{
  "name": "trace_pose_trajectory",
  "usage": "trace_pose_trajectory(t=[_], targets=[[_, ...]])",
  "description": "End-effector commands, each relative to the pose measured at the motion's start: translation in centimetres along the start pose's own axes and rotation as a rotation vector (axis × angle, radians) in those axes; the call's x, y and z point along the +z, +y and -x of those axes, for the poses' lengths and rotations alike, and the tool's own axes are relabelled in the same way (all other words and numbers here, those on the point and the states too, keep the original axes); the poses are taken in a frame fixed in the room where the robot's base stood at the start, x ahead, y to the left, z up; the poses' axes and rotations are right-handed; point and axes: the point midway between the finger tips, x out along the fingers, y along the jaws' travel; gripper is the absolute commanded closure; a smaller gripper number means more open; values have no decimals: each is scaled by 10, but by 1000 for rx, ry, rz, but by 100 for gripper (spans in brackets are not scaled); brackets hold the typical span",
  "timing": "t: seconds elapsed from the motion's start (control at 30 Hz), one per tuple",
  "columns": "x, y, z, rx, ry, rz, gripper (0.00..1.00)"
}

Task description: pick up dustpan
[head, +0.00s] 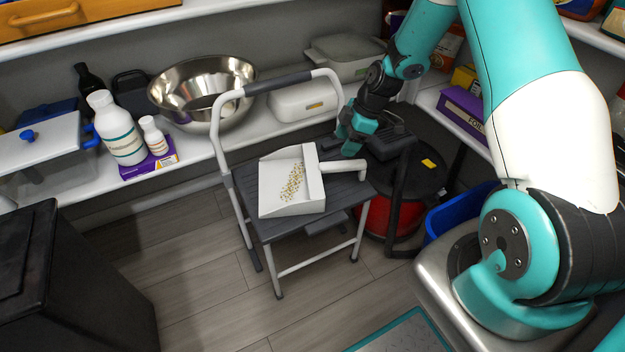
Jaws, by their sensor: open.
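A white dustpan (279,201) with a scatter of small tan crumbs lies on the dark grey top of a folding step stool (283,224). Its handle (346,166) points to the right, towards the stool's right edge. My gripper (346,146) is open, with teal fingers pointing down, and shows just above the handle in the picture. I see no finger around the handle, and the exact gap between them is hard to judge.
The stool's grey handrail (229,120) rises on its left and back. A red and black round vacuum (375,215) and a blue bin (455,215) stand at right. A steel bowl (205,85) and bottles (117,130) fill the back shelf.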

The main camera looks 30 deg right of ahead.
Motion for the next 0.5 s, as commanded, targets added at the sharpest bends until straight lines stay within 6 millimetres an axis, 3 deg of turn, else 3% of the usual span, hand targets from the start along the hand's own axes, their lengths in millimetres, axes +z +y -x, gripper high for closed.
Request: trace_pose_trajectory(t=[0.03, 0.2, 0.5], targets=[[1, 0, -15, -3, 0, 1, 38], [0, -1, -43, -2, 0, 0, 38], [0, -1, -63, -1, 0, 0, 38]])
